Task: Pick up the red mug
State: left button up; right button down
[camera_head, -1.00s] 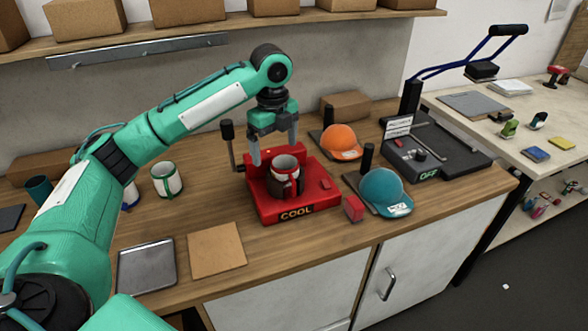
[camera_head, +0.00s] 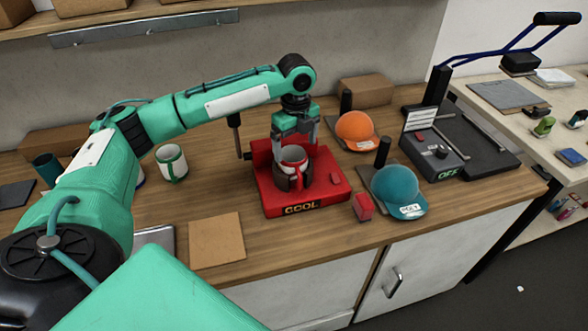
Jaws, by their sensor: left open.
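The red mug (camera_head: 293,156) stands upright in the red mug press (camera_head: 268,199) labelled COOL. Its white inside and red rim show, and a dark wrap covers much of its lower side. My left gripper (camera_head: 294,148) points down over the mug. Its fingers are open, with one at each side of the mug's rim. I cannot tell whether they touch it. My right gripper is not in view.
A white mug with a green handle (camera_head: 171,163) stands left of the press. An orange cap (camera_head: 354,127) and a teal cap (camera_head: 396,190) are to its right, near a black press (camera_head: 440,150). A brown square (camera_head: 216,240) lies in front.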

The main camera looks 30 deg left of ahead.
aim_at(295, 156)
pick_arm(q)
notch_tip(295, 156, down, 4)
jog(key=shift+s+a+r+p, duration=0.1)
jog(key=shift+s+p, duration=0.05)
jog(key=shift+p, duration=0.5)
jog(key=shift+f, duration=0.45)
jog(key=c, duration=1.8)
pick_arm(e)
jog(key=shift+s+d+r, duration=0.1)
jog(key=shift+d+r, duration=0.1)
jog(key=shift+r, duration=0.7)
